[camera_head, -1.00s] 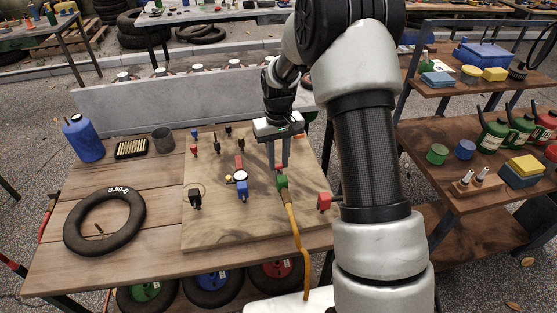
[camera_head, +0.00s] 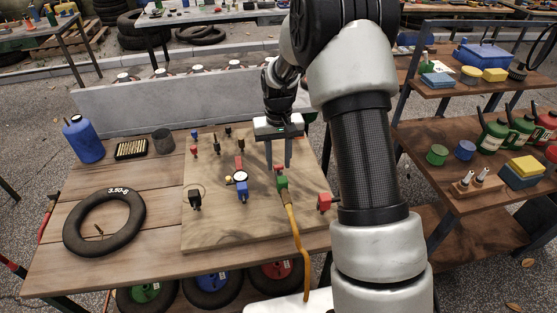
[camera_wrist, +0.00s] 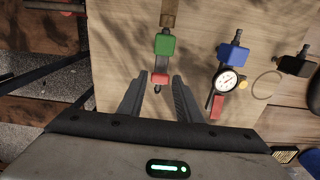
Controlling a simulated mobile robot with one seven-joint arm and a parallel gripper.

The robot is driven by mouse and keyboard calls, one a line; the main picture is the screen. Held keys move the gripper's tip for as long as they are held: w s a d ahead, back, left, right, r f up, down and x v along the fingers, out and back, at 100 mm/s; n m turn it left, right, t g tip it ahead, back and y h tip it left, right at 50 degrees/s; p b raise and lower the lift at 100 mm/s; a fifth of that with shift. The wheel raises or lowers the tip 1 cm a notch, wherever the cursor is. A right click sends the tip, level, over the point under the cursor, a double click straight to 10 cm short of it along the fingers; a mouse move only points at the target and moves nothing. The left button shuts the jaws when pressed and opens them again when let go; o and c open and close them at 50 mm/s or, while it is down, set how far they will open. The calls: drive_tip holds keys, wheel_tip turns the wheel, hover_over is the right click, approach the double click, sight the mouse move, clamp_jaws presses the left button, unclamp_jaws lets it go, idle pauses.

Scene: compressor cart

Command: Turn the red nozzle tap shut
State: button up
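A small red tap part (camera_head: 279,168) sits at the far end of a green block (camera_head: 282,182) on the wooden board (camera_head: 225,225). In the wrist view the red part (camera_wrist: 160,79) lies below the green block (camera_wrist: 164,45), in the gap between my fingertips. My gripper (camera_head: 278,164) points down over it with its fingers apart; the wrist view shows the open fingers (camera_wrist: 157,84) on either side of it. I cannot tell whether either finger touches it. Its handle angle is too small to read.
A yellow hose (camera_head: 296,240) runs from the green block over the front edge. A blue fitting (camera_head: 242,190) with a gauge (camera_head: 240,176) and red lever stands to the left. A red block (camera_head: 324,201) sits at the board's right edge. A black tyre (camera_head: 104,222) lies left.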

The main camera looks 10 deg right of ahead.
sight(278, 166)
wheel_tip(278, 166, up, 17)
drive_tip(key=p, duration=0.1)
drive_tip(key=shift+r, duration=0.2)
idle(0.4)
drive_tip(key=s+r+t+p, duration=0.3)
drive_tip(key=s+r+p, duration=0.2)
drive_tip(key=s+r, duration=0.95)
drive_tip(key=s+r+t+p, duration=0.2)
drive_tip(key=s+p, duration=0.1)
drive_tip(key=s, duration=1)
drive_tip(key=shift+s+d+r+t+p, duration=0.3)
drive_tip(key=shift+s+r+p, duration=0.05)
drive_tip(key=shift+s+r, duration=0.05)
